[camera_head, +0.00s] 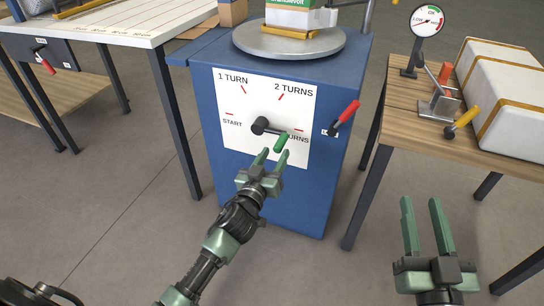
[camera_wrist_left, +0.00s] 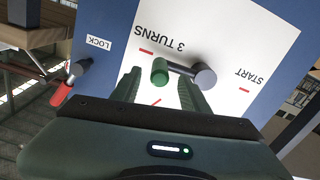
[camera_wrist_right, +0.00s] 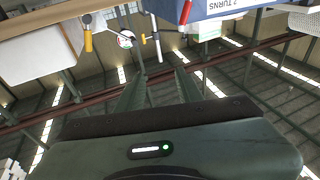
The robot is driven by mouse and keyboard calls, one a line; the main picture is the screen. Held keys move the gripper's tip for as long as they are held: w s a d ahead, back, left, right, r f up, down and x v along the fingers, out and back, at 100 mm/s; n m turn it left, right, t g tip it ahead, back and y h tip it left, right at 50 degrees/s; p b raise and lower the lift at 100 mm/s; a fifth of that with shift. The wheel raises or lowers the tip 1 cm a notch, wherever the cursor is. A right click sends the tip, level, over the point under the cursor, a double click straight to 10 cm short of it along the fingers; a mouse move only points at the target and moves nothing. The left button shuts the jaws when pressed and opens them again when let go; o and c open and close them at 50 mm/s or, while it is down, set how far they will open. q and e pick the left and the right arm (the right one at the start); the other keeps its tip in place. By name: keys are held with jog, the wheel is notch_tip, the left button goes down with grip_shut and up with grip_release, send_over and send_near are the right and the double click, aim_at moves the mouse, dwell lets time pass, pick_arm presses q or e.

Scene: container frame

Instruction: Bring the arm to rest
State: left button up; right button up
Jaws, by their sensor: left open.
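My left gripper (camera_head: 269,160) is open in front of the blue cabinet (camera_head: 207,115), just below the green handle (camera_head: 281,142) of a black crank (camera_head: 262,126). In the left wrist view the green handle (camera_wrist_left: 160,71) shows beyond the two fingers (camera_wrist_left: 160,90), with the crank pointing toward the 3 TURNS mark. I cannot tell whether the fingers touch the handle. My right gripper (camera_head: 424,205) is open and empty over the floor, to the right of the cabinet and in front of the wooden table; its fingers also show apart in the right wrist view (camera_wrist_right: 158,85).
A red lock lever (camera_head: 346,115) sits at the cabinet's right. A turntable (camera_head: 289,42) on top carries a box. The wooden table (camera_head: 400,113) at right holds a gauge (camera_head: 427,21), a yellow-handled clamp (camera_head: 462,121) and white packages (camera_head: 510,100). A white table (camera_head: 110,28) stands left.

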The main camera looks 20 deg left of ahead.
pick_arm(q)
jog(key=shift+s, duration=0.9)
pick_arm(e)
jog(key=shift+w+d+f+g, duration=0.1)
jog(key=shift+f+g, duration=0.4)
jog(key=shift+f, duration=0.35)
